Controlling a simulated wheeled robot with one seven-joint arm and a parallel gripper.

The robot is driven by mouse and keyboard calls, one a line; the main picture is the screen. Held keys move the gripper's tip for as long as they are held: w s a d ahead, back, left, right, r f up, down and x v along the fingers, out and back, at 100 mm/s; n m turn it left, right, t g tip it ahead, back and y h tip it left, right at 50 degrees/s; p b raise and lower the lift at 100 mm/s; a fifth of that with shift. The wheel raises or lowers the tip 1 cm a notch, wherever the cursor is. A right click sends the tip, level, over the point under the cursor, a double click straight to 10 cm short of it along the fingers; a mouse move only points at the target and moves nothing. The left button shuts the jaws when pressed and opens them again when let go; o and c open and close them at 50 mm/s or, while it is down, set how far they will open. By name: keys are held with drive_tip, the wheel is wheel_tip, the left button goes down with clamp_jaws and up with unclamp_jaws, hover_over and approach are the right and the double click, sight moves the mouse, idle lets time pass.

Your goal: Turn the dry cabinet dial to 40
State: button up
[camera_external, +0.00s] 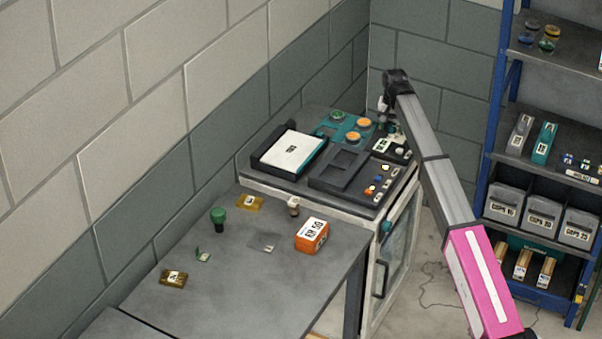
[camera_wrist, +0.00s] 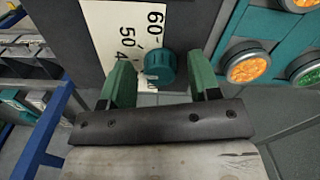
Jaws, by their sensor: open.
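The dial (camera_wrist: 162,67) is a round teal knob beside a white scale strip (camera_wrist: 118,30) in the wrist view. The strip reads 60, 50 and the start of a 4; its lower part is covered by my finger and the dial. Which number the dial points at I cannot tell. My gripper (camera_wrist: 159,62) is open, with one green finger on each side of the dial; contact is not clear. In the external view my gripper (camera_external: 384,108) is over the back right of the cabinet top (camera_external: 365,205), and the dial is not clear there.
A teal panel with orange and green round pieces (camera_wrist: 247,64) lies right of the dial. A white-faced tray (camera_external: 291,153) and a dark recessed block (camera_external: 343,168) share the cabinet top. A table (camera_external: 215,300) with small items stands in front; a blue shelf (camera_external: 495,120) is at right.

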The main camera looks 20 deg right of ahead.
sight(392, 126)
drive_tip(key=shift+r, duration=0.1)
wheel_tip(392, 126, up, 11)
drive_tip(key=shift+f, duration=0.2)
idle(0.4)
drive_tip(key=s+d+f+n+t, duration=0.1)
drive_tip(key=s+d+f+n, duration=0.1)
drive_tip(key=s+d+f, duration=0.4)
drive_tip(key=s+d+f+n+t+h, duration=0.1)
drive_tip(key=s+d+f, duration=0.2)
drive_tip(key=s+d, duration=0.55)
drive_tip(key=s+d+f+n+t, duration=0.1)
drive_tip(key=s+d+f+n, duration=0.1)
drive_tip(key=s+d+f, duration=0.35)
drive_tip(key=s+a+f+g, duration=0.1)
drive_tip(key=s+a+f, duration=1.2)
drive_tip(key=f, duration=0.3)
drive_tip(key=s+a+f+n+g+y, duration=0.1)
drive_tip(key=s+a+f+g, duration=0.1)
drive_tip(key=s+a+f, duration=1.2)
wheel_tip(392, 126, down, 2)
drive_tip(key=shift+a, duration=0.6)
